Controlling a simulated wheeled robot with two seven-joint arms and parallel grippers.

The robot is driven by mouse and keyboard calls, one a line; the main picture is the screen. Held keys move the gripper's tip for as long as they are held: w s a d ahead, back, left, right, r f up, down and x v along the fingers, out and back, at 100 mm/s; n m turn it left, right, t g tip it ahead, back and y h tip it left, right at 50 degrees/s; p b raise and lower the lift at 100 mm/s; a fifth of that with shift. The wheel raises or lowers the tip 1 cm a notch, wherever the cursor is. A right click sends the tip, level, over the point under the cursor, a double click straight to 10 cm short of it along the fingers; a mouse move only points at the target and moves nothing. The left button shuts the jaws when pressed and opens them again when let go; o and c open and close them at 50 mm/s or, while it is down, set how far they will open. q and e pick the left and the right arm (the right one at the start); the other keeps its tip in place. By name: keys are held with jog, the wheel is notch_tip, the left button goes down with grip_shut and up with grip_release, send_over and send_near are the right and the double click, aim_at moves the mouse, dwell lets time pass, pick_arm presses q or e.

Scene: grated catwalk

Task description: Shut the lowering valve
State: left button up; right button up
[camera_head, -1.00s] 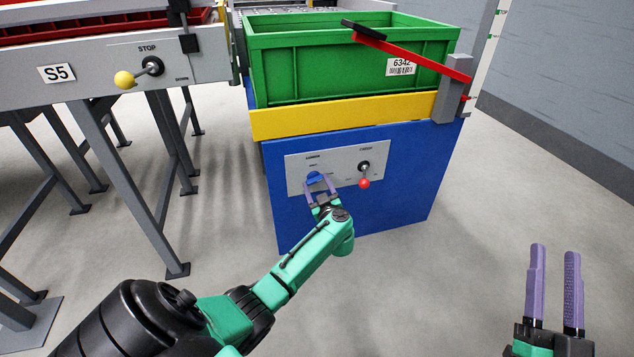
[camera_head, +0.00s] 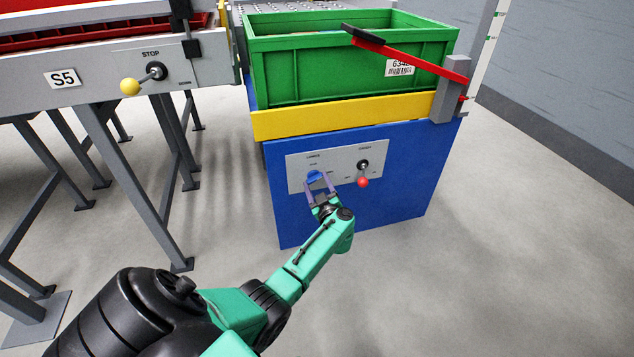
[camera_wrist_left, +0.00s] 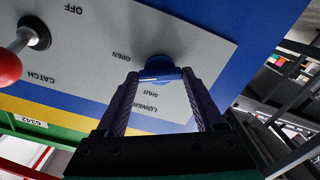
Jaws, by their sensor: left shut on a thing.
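The lowering valve is a blue knob (camera_head: 313,177) on the left of a grey panel (camera_head: 338,160) on the front of a blue lift cabinet (camera_head: 400,205). In the left wrist view the knob (camera_wrist_left: 160,70) sits between my fingertips, near upside-down labels reading LOWER, SHUT and OPEN. My left gripper (camera_head: 320,186) is shut on the knob; its fingers (camera_wrist_left: 160,76) lie at either side. A light line shows on the knob, but I cannot tell clearly which label it points to. My right gripper is not in view.
A red-balled catch lever (camera_head: 363,182) is close to the right of the knob. A green crate (camera_head: 340,75) sits above the yellow band (camera_head: 340,120), with a red bar (camera_head: 415,60) across its corner. A conveyor with a yellow-balled STOP lever (camera_head: 130,86) stands left. Floor at right is clear.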

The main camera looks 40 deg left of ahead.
pick_arm(q)
jog(key=shift+f, duration=0.1)
jog(key=shift+d+n+p, duration=0.1)
jog(key=shift+n+p, duration=0.4)
jog(key=shift+p, duration=0.1)
jog(key=n+b, duration=0.1)
jog(key=n, duration=1)
jog(key=shift+n, duration=0.4)
jog(key=o, duration=1.4)
